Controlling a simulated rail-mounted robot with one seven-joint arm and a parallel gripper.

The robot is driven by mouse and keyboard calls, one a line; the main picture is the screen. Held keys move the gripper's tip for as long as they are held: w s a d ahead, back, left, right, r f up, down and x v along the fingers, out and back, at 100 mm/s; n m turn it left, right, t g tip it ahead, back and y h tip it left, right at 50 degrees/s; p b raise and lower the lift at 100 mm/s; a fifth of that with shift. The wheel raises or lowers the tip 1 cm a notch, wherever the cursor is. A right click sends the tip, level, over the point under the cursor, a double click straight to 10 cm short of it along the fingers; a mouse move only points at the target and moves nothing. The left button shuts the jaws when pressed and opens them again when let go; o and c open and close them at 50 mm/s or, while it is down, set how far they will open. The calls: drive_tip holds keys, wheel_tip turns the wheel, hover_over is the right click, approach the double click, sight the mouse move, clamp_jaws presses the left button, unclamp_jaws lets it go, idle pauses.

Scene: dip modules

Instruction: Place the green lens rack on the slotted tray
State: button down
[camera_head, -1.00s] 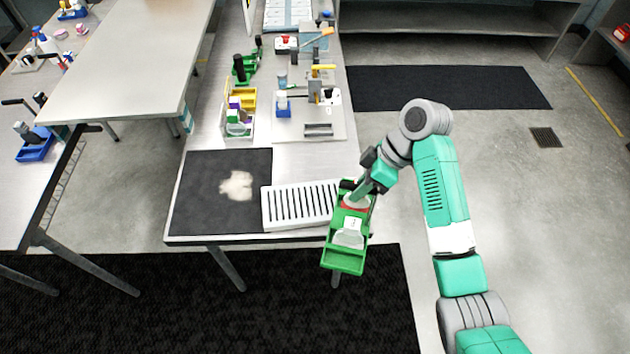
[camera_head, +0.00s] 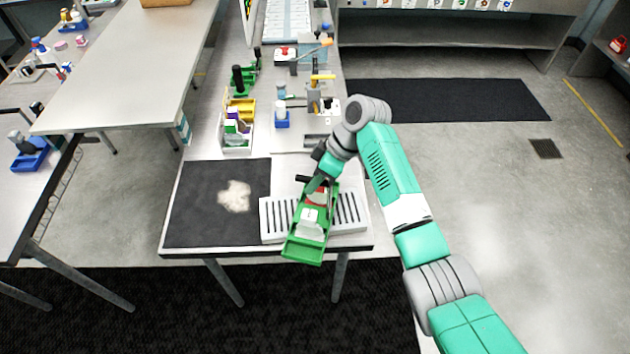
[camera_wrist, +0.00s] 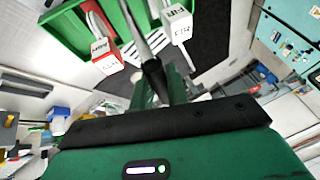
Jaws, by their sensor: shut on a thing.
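The green lens rack (camera_head: 303,250) is an open green box holding a white piece and a red-topped piece. My gripper (camera_head: 318,187) is shut on its far end and holds it over the middle of the white slotted tray (camera_head: 272,218). The rack's near end sticks out past the tray's front edge. It looks raised above the tray, but the exact gap is hard to tell. In the wrist view the rack (camera_wrist: 70,30) fills the upper left, with white labelled pieces beside my gripper (camera_wrist: 155,70). The rack hides the middle slots.
A dark mat (camera_head: 200,205) with a crumpled pale cloth (camera_head: 235,195) lies left of the tray. Behind are a bin with coloured boxes (camera_head: 238,130), a blue-based bottle (camera_head: 282,115) and a yellow-handled device (camera_head: 318,92). The table's front edge (camera_head: 210,252) is close to the tray.

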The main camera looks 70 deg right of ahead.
drive_tip(key=shift+f, duration=0.4)
drive_tip(key=c, duration=1.4)
unclamp_jaws()
drive_tip(key=shift+o, duration=0.2)
drive_tip(key=v, duration=1.2)
drive_tip(key=shift+r, duration=0.2)
drive_tip(key=shift+w, duration=0.1)
